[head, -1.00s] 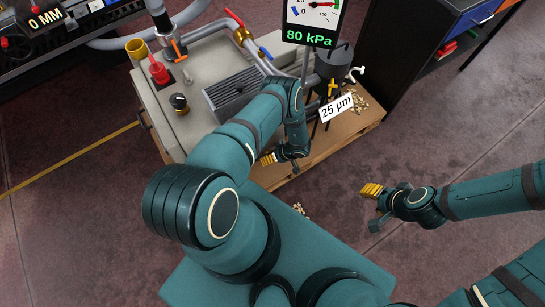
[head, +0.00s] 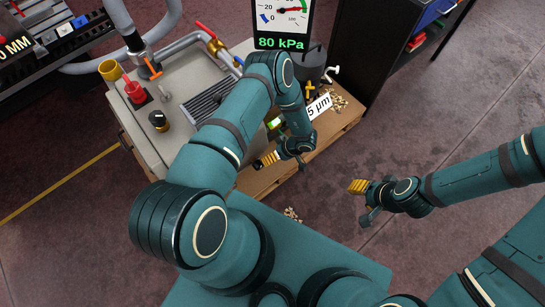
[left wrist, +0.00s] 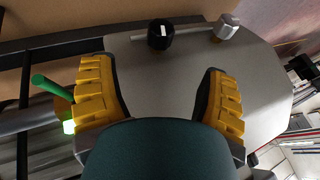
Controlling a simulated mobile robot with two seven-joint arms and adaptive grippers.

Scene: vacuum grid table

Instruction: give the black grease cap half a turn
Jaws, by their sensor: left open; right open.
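In the left wrist view a short black cap (left wrist: 160,34) with a white mark stands at the edge of a grey surface (left wrist: 180,75), beyond and between my left fingertips. My left gripper (left wrist: 162,95) is open, its yellow ribbed fingers wide apart, with nothing between them. In the head view it (head: 266,160) hangs by the bench's near right side. There a black knob with a brass base (head: 158,120) stands on the bench top; I cannot tell whether it is the same cap. My right gripper (head: 358,187) is open and empty over the floor at right.
A gauge (head: 281,20) reads 80 kPa. A green lever (left wrist: 52,88) is beside my left finger. My left arm hides part of the bench.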

